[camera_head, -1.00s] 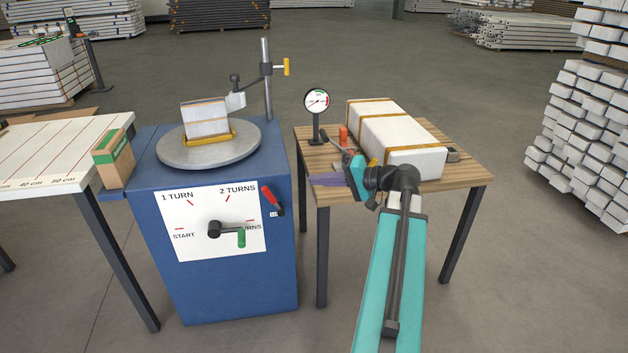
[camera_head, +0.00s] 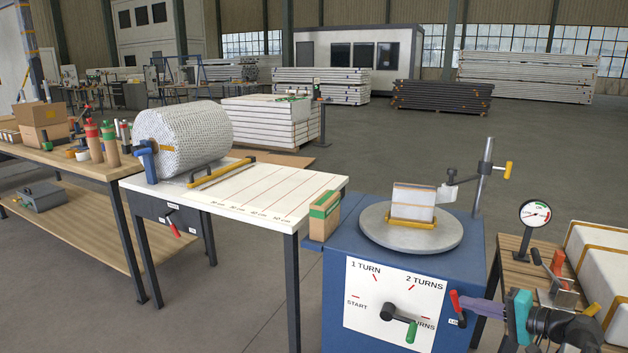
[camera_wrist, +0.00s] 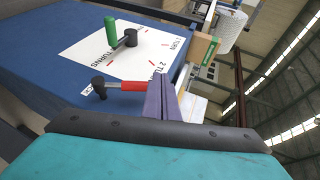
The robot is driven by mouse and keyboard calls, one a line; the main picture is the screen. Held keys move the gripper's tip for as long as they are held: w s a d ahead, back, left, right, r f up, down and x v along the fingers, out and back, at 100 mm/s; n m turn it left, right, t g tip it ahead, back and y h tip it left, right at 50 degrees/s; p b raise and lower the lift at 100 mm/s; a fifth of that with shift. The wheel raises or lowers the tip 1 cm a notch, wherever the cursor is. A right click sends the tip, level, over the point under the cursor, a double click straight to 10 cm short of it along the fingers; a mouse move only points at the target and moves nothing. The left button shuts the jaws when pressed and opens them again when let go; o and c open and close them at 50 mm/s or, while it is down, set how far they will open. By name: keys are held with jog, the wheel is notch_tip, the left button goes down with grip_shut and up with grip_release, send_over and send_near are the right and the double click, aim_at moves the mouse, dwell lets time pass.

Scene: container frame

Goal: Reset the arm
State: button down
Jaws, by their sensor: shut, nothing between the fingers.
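My gripper (camera_head: 482,312) is at the lower right of the head view, beside the right side of the blue cabinet (camera_head: 335,275). Its purple fingers, also in the wrist view (camera_wrist: 166,100), are shut and hold nothing. The red-handled lever (camera_head: 455,302) on the cabinet front is close to the fingertips; in the wrist view its red handle (camera_wrist: 125,87) appears right beside them. I cannot tell whether they touch. The crank with a green handle (camera_head: 411,332) points to the lower right on the white turn dial (camera_head: 365,280). Part of my arm is cut off by the frame.
A turntable (camera_head: 385,238) with a wrapped block (camera_head: 413,202) tops the cabinet beside a post (camera_head: 485,180). A white measuring table (camera_head: 290,190) with a bubble-wrap roll (camera_head: 183,138) is left. A wooden table (camera_head: 513,250) with a gauge (camera_head: 535,213) and strapped package (camera_head: 600,250) is right.

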jog(key=w+a+f+n+g+y+p, duration=0.1)
jog(key=a+f, duration=0.1)
jog(key=a, duration=0.3)
jog(key=w+a+f+g+p, duration=0.1)
jog(key=a+f, duration=0.2)
jog(key=a, duration=0.1)
jog(key=s+a+f+n+g+p, duration=0.1)
jog(key=s+a+f+g+p, duration=0.3)
jog(key=a+f, duration=0.65)
jog(key=s+a+f+n+g+p, duration=0.2)
jog(key=s+a+f+g, duration=0.4)
jog(key=a, duration=0.7)
jog(key=s+a+f+n+g+h+p, duration=0.2)
jog(key=s+a+f, duration=0.1)
jog(key=s+f, duration=0.4)
jog(key=s+a+f+n+g+h+p, duration=0.15)
jog(key=s+f, duration=0.35)
jog(key=s, duration=0.5)
jog(key=s+d+f+n+g+h, duration=0.1)
jog(key=s+d+f+n+h, duration=0.1)
jog(key=s+d+f+h, duration=0.2)
jog(key=shift+s+d+f+g+h+p, duration=0.4)
jog(key=shift+s+d+h, duration=0.8)
jog(key=shift+d, duration=1.15)
jog(key=shift+s, duration=0.15)
